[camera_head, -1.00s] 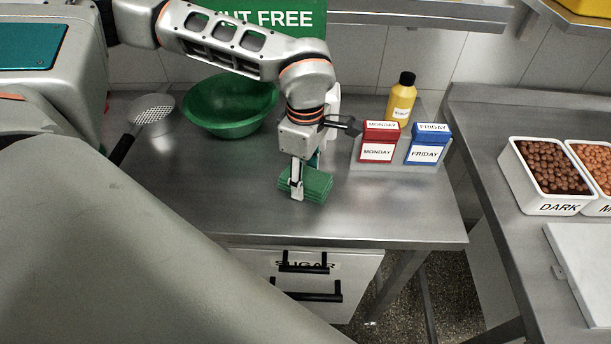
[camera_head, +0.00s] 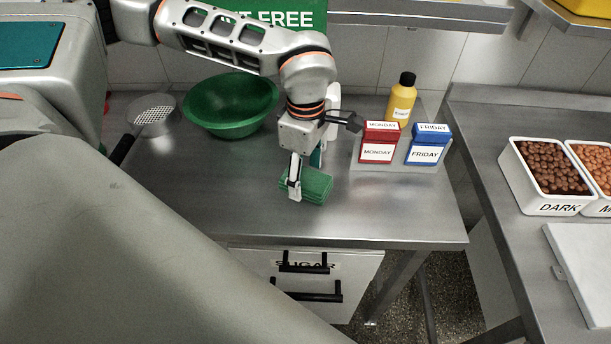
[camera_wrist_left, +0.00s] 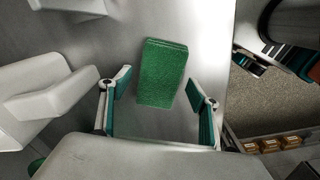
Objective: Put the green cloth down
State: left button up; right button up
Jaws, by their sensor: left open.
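The green cloth (camera_head: 318,187) lies folded in a flat stack on the metal table (camera_head: 220,200), near its front edge. It also shows in the left wrist view (camera_wrist_left: 162,74). My left gripper (camera_head: 300,190) is over the cloth with its fingers pointing down. In the left wrist view my left gripper (camera_wrist_left: 160,100) is open, its two teal-padded fingers apart, with the near end of the cloth between and beyond them. A clear gap shows on each side of the cloth. My right gripper is not in view.
A green bowl (camera_head: 230,108) and a perforated skimmer (camera_head: 150,115) are at the back left. A red box (camera_head: 378,150), a blue box (camera_head: 426,150) and a yellow bottle (camera_head: 402,100) stand at the right. Table space left of the cloth is clear.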

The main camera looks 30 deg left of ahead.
aim_at(305, 178)
pick_arm(q)
notch_tip(305, 178, up, 11)
dwell(0.3)
jog(key=shift+f, duration=0.1)
dwell(0.4)
